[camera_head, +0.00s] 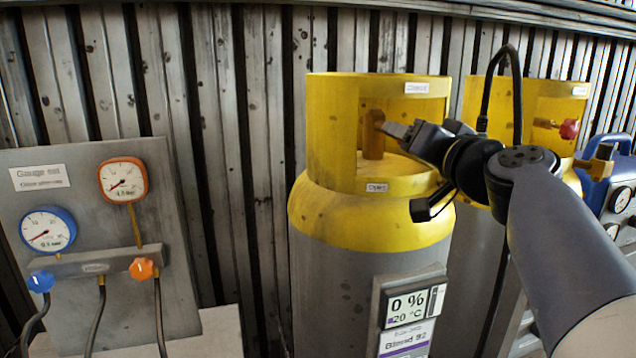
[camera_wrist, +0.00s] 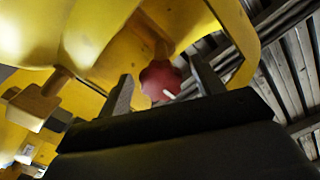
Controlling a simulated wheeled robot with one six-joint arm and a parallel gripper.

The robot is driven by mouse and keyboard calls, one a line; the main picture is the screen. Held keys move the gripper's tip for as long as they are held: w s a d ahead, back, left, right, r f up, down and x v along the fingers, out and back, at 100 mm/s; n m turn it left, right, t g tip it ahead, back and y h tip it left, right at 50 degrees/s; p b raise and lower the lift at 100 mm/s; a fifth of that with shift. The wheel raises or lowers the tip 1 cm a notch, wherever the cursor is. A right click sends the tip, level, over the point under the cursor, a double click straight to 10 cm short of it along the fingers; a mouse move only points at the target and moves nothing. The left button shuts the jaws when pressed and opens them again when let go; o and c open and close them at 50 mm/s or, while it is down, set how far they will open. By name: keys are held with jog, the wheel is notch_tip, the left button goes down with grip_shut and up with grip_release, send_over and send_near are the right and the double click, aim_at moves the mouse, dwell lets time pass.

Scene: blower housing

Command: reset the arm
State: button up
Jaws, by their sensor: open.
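My gripper (camera_head: 398,132) is at the collar of the nearer yellow-topped grey cylinder (camera_head: 345,215), beside its brass valve (camera_head: 374,140). In the wrist view my gripper (camera_wrist: 164,88) is open, with its two fingers apart. A red valve knob (camera_wrist: 160,80) with a white mark shows between the fingers, in front of yellow metal. I cannot tell whether the fingers touch it. In the head view this knob is hidden by my gripper.
A second yellow-topped cylinder (camera_head: 536,95) with a red knob (camera_head: 569,128) stands at right, partly behind my arm. A gauge panel (camera_head: 75,170) is at left. A blue device (camera_head: 602,178) is at the right edge. A corrugated wall (camera_head: 235,130) closes the back.

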jog(key=n+p, duration=0.2)
jog(key=n, duration=0.3)
jog(key=shift+d, duration=0.1)
jog(key=shift+n, duration=0.4)
dwell(0.4)
